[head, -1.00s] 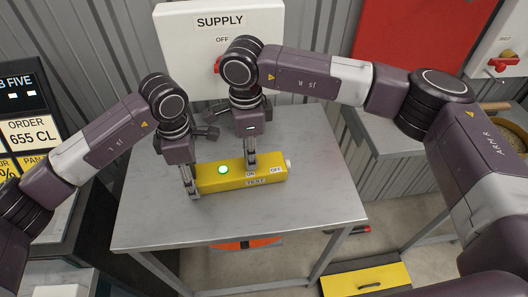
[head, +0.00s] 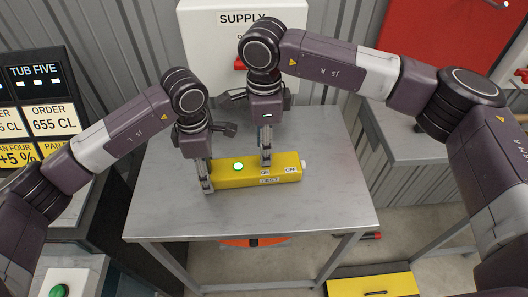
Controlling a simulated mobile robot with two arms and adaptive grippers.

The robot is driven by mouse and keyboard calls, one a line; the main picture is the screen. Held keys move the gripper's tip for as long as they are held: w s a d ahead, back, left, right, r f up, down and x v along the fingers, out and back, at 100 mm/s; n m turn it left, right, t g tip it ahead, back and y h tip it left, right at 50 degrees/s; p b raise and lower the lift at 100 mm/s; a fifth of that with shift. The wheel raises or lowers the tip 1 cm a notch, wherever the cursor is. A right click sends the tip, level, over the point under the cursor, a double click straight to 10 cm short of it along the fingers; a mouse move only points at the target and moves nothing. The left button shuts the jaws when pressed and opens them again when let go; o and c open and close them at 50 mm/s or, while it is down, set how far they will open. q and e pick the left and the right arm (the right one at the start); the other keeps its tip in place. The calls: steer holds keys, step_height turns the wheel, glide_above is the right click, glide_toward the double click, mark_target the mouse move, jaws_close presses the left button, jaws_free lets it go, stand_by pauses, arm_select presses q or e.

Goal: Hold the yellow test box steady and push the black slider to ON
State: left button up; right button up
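The yellow test box (head: 228,180) lies on the grey metal table (head: 330,200), with a lit green lamp (head: 238,167) on its top. ON and OFF labels are at its right part, and a TEST label is on its front. My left gripper (head: 207,183) points down and is shut on the left end of the box. My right gripper (head: 265,158) points down with its fingers close together, at the top of the box by the ON label. The black slider is not distinguishable; the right fingertips cover that spot.
A white SUPPLY cabinet (head: 207,45) stands behind the table. A display board (head: 50,95) is at the left, above a green button (head: 59,291). A yellow-topped case (head: 375,285) is on the floor at front right. The table's front is clear.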

step_height(320, 180, up, 9)
stand_by(0.3)
steer(key=shift+r, duration=0.1)
arm_select(q)
steer(key=o, duration=1.7)
steer(key=shift+a, duration=0.1)
